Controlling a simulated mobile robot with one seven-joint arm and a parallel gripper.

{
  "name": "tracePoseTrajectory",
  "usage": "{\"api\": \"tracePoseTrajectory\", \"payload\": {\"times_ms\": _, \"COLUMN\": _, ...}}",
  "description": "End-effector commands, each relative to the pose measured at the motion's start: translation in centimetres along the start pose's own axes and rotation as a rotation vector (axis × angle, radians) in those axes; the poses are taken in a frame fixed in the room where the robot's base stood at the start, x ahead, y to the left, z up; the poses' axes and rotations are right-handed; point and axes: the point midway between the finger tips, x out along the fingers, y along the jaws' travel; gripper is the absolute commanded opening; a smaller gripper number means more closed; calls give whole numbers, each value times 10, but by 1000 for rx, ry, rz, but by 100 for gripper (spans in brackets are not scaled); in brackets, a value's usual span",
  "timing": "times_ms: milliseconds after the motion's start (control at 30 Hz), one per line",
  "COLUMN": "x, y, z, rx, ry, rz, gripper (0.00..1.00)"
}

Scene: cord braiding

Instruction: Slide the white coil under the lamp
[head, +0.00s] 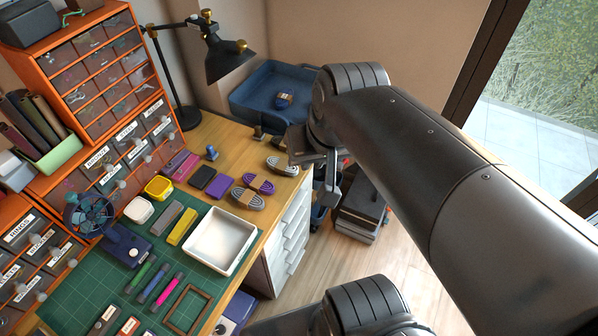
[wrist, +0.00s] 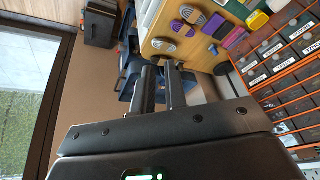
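The white coil (head: 282,165), a pale oval bundle with a brown band, lies on the wooden desk near its right edge. It also shows in the wrist view (wrist: 163,45), beyond my fingertips. The black lamp (head: 228,62) stands at the desk's back left corner, its round base (head: 188,118) on the wood and its shade leaning right. My gripper (head: 275,141) is just behind the white coil at the desk's right end, apart from it. In the wrist view my gripper (wrist: 161,64) shows two dark fingers with an empty gap between them.
A purple coil (head: 258,183) and a grey coil (head: 247,200) lie in front of the white coil. A small blue object (head: 211,153) stands toward the lamp. A blue bin (head: 259,92) lies beyond the desk. Bare wood extends before the lamp base.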

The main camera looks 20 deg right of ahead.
Motion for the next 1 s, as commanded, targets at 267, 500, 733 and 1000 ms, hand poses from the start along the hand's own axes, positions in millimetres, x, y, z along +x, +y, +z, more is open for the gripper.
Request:
{"api": "tracePoseTrajectory", "payload": {"times_ms": 267, "x": 53, "y": 7, "z": -8, "rx": 258, "ry": -274, "rz": -107, "gripper": 0}}
{"api": "tracePoseTrajectory", "payload": {"times_ms": 500, "x": 95, "y": 16, "z": -15, "rx": 498, "ry": -476, "rz": -229, "gripper": 0}}
{"api": "tracePoseTrajectory", "payload": {"times_ms": 733, "x": 136, "y": 29, "z": -22, "rx": 741, "ry": -641, "rz": -369, "gripper": 0}}
{"api": "tracePoseTrajectory", "payload": {"times_ms": 1000, "x": 185, "y": 52, "z": -32, "rx": 1041, "ry": -793, "rz": -561, "gripper": 0}}
